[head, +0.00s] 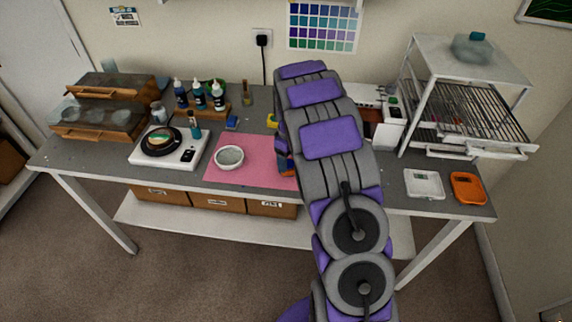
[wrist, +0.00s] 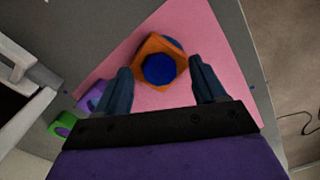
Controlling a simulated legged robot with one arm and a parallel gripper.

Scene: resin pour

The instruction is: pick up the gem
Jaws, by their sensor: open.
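In the wrist view, a faceted orange piece with a round dark blue middle (wrist: 160,70) lies on the pink mat (wrist: 213,40); it looks like the gem. My gripper (wrist: 161,66) is open, with one dark blue finger on each side of the piece. Gaps show between both fingers and the piece. I cannot tell how high the fingers are above the mat. In the head view my arm hides most of this spot, and only a bit of orange and blue shows at its left edge.
A white bowl (head: 229,158) stands on the mat, left of my arm. A purple item (wrist: 93,95) and a green item (wrist: 63,125) lie left of the fingers. A hot plate (head: 170,146) and bottles (head: 199,96) are farther left. A wire rack (head: 470,110) stands at right.

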